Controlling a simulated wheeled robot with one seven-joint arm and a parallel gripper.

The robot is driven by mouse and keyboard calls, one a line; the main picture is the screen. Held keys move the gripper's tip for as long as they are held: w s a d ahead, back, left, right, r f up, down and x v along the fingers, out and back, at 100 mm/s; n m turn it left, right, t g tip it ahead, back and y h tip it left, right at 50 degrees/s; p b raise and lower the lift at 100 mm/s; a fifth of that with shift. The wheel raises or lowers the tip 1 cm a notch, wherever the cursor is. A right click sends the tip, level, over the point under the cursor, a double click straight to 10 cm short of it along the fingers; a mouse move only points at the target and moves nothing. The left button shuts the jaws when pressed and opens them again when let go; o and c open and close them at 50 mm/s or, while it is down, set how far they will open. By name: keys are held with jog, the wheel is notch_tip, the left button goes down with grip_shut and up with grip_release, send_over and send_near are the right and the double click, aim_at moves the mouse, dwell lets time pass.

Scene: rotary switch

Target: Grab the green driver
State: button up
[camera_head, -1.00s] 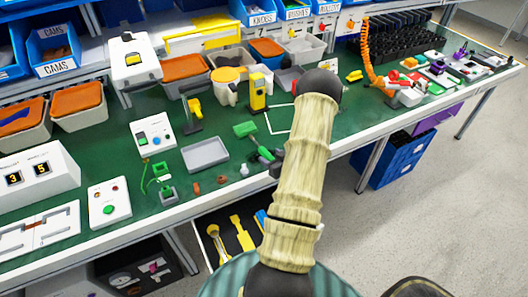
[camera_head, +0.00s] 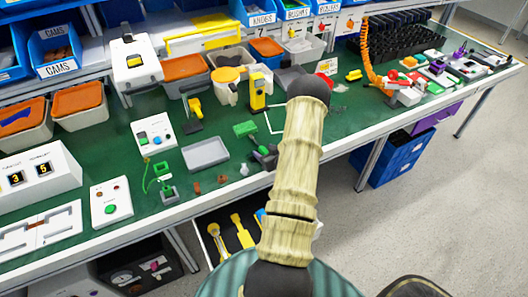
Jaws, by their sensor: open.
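The green driver (camera_head: 263,150) is on the green bench mat, right of the grey tray. Only a small green part of it shows, because my gripper covers much of it. My gripper (camera_head: 261,157) is dark and open, low over the mat at the driver. It is small and partly hidden by my arm, so I cannot tell whether the fingers touch the driver.
A grey tray (camera_head: 205,154) lies left of the gripper, and a green block (camera_head: 244,129) lies behind it. A yellow device (camera_head: 258,92) stands further back. A small white piece (camera_head: 244,169) and brown pieces lie near the front edge.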

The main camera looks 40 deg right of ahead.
aim_at(265, 151)
jog(key=c, duration=1.1)
jog(key=shift+r, duration=0.15)
jog(key=shift+c, duration=0.2)
notch_tip(265, 151, up, 10)
jog(key=shift+f+b, duration=0.1)
jog(key=shift+b, duration=0.3)
